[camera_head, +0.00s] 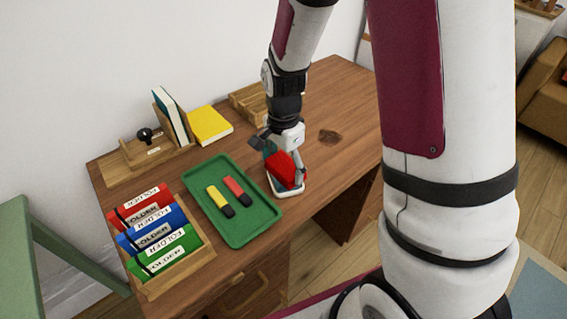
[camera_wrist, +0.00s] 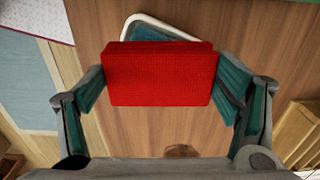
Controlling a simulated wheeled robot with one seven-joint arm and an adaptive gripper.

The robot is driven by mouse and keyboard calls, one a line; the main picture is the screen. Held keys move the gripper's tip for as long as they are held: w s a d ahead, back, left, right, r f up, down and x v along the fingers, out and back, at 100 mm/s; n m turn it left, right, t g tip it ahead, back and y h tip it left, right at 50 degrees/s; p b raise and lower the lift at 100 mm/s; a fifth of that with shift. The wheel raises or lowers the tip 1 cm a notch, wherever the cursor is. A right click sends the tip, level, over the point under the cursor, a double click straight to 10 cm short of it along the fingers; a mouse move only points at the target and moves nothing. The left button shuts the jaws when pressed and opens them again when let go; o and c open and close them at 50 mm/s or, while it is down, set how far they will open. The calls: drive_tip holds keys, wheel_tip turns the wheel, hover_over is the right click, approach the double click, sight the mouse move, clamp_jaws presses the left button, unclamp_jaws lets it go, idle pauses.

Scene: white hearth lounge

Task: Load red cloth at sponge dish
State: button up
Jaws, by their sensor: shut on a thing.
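The red cloth (camera_head: 281,167) is a folded red block. In the wrist view the cloth (camera_wrist: 160,77) lies between the two fingers. My gripper (camera_head: 284,160) is shut on it, and in the wrist view the fingers (camera_wrist: 160,88) press its left and right ends. The sponge dish (camera_head: 291,191) is a small white-rimmed tray with a teal inside on the desk. The cloth is over the dish and hides much of it; the dish's far part (camera_wrist: 155,30) shows behind the cloth in the wrist view. I cannot tell whether the cloth touches the dish.
A green tray (camera_head: 240,229) with a yellow marker (camera_head: 218,199) and a red marker (camera_head: 237,191) lies left of the dish. A folder rack (camera_head: 207,247) stands at the desk's left front. Books and a wooden organizer (camera_head: 125,162) are at the back. The desk right of the dish is clear.

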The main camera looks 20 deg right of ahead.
sight(284, 166)
drive_tip(key=shift+f, duration=0.6)
idle(1.4)
drive_tip(key=shift+r+p, duration=2.55)
drive_tip(key=shift+r, duration=1.05)
drive_tip(key=n, duration=0.2)
drive_tip(key=n+p, duration=0.1)
drive_tip(key=shift+s+d+r+n, duration=0.1)
drive_tip(key=shift+r+n, duration=0.3)
drive_tip(key=n+p, duration=0.1)
drive_tip(key=n, duration=0.2)
drive_tip(key=shift+r+p, duration=0.35)
drive_tip(key=shift+p, duration=0.05)
drive_tip(key=n, duration=0.1)
drive_tip(key=n+p, duration=0.1)
drive_tip(key=n, duration=0.3)
drive_tip(key=shift+s+d+r, duration=0.1)
drive_tip(key=shift+r, duration=0.25)
drive_tip(key=shift+r+n+p, duration=0.1)
drive_tip(key=shift+n+p, duration=0.45)
drive_tip(key=shift+n, duration=0.75)
